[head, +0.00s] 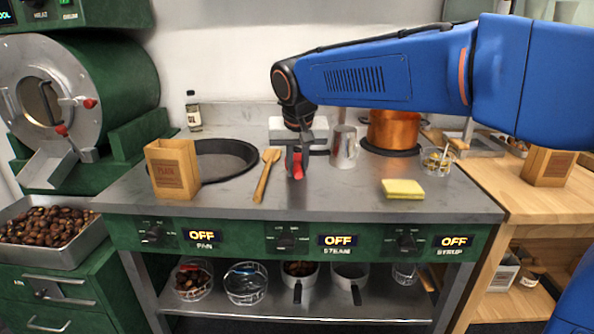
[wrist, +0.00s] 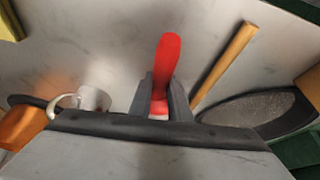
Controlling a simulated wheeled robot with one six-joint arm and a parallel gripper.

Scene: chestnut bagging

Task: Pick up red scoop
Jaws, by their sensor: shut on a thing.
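The red scoop (head: 297,168) is on the steel counter, mostly covered by my gripper (head: 297,152) in the head view. In the wrist view the red handle of the scoop (wrist: 166,62) stands out between the two dark fingers of my gripper (wrist: 161,95). The fingers are shut on the handle. The scoop's other end is hidden behind the gripper body, and I cannot tell whether it touches the counter.
A wooden spoon (head: 266,177) lies just left of the gripper. A paper bag (head: 173,170) and a dark round pan (head: 232,158) are farther left. A metal pitcher (head: 344,147), copper pot (head: 392,130) and yellow sponge (head: 402,189) are to the right.

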